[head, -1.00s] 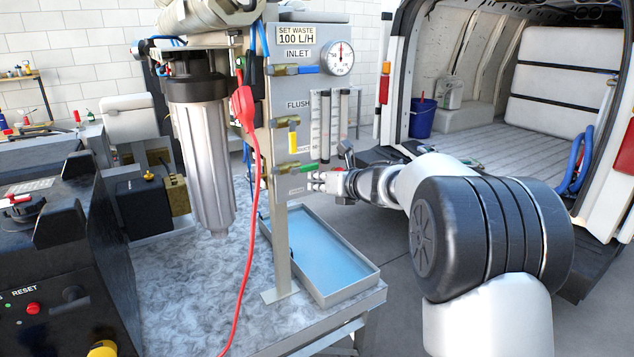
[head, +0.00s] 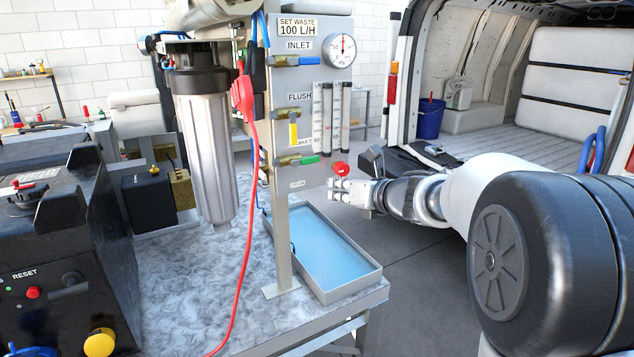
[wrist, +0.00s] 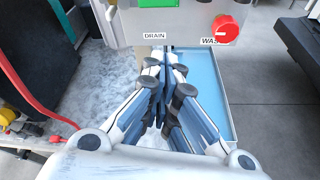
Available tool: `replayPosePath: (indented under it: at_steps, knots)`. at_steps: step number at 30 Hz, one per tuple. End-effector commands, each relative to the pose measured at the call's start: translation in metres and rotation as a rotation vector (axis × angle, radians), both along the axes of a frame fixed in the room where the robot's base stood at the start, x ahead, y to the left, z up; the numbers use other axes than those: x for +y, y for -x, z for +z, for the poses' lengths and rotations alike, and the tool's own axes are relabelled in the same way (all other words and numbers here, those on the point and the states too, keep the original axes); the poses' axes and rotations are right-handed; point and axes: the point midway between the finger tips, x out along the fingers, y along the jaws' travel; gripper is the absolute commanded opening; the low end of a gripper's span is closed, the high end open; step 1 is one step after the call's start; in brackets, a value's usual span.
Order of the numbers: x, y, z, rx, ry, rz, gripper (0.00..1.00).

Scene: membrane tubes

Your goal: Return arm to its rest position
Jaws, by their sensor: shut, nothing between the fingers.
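My gripper (head: 337,192) is shut and empty in the head view, just right of the lower edge of the grey valve panel (head: 311,115). In the wrist view my gripper's fingers (wrist: 165,75) are together, below the panel's lower edge with the DRAIN label (wrist: 154,36). A red knob (head: 341,169) sits at the panel's lower right, just above the fingertips; it also shows in the wrist view (wrist: 226,28). I cannot tell whether the fingers touch the panel. My arm reaches in from the right of the head view.
A blue-bottomed tray (head: 366,283) stands on the bench (head: 180,300) below my gripper. A grey filter housing (head: 207,150) and a red cable (head: 247,220) hang left of the panel. The open van (head: 480,140) is behind my arm. Grey floor (head: 430,270) is clear right of the bench.

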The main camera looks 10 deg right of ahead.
Motion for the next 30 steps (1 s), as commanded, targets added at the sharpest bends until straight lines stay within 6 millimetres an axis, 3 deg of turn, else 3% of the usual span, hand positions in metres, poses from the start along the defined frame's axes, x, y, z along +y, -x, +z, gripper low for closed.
replayPosePath:
  at_steps: [5,7,10,14,18,21,25,30]
  knots:
    - [-0.016,0.025,0.041,0.039,-0.291,-0.307,0.00]
    - [-0.028,0.052,0.054,0.074,-0.520,-0.512,0.00]
    - [-0.043,0.108,0.052,0.139,-0.901,-0.818,0.00]
    - [-0.044,0.198,0.018,0.245,-1.396,-1.196,0.00]
    - [-0.020,0.288,-0.032,0.373,-1.806,-1.549,0.00]
    - [0.004,0.342,-0.063,0.460,-2.006,-1.770,0.00]
    - [0.031,0.392,-0.090,0.545,-2.151,-1.992,0.00]
    - [0.049,0.420,-0.104,0.595,-2.216,-2.133,0.00]
